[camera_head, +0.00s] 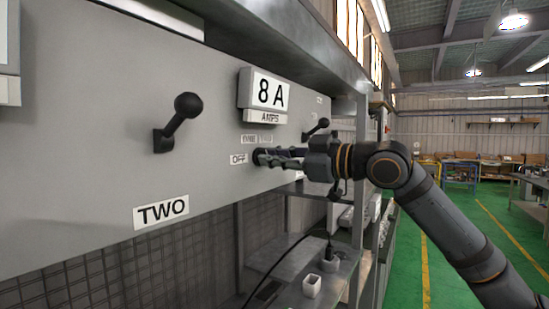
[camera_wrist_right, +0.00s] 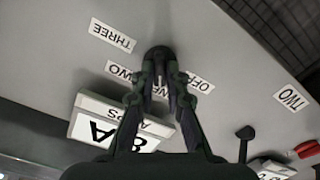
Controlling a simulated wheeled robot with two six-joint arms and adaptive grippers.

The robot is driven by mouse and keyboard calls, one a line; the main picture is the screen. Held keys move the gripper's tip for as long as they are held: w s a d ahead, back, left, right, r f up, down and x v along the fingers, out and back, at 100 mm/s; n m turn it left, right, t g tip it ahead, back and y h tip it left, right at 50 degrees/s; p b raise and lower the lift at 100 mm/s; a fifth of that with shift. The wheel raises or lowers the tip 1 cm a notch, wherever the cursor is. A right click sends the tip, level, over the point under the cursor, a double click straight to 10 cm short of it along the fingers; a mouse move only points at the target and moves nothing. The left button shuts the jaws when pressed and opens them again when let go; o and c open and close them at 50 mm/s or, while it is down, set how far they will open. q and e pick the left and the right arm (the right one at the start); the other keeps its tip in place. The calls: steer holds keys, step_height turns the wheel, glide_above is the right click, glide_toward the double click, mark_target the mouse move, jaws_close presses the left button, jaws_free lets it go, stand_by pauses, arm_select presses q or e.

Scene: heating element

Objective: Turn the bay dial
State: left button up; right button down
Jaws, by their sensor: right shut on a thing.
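The bay dial (camera_wrist_right: 158,53) is a small dark knob on the grey panel (camera_head: 90,130), seen at the top middle of the wrist view. My right gripper (camera_head: 266,157) reaches in from the right in the head view and is shut on the dial; it also shows in the wrist view (camera_wrist_right: 161,80). In the head view the fingers largely hide the dial. An OFF label (camera_head: 239,159) sits just left of it. In the wrist view, labels OFF (camera_wrist_right: 200,83) and TWO (camera_wrist_right: 117,70) flank the dial. My left gripper is not in view.
An 8 A AMPS display box (camera_head: 265,95) juts out above the dial. A black ball-ended lever (camera_head: 182,117) stands out left of it, and a smaller lever (camera_head: 318,127) is on the right. Green floor lies open at right.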

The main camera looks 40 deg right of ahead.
steer(key=m, duration=1.1)
steer(key=shift+f+b, duration=0.15)
steer(key=shift+b, duration=0.25)
steer(key=shift+m, duration=0.5)
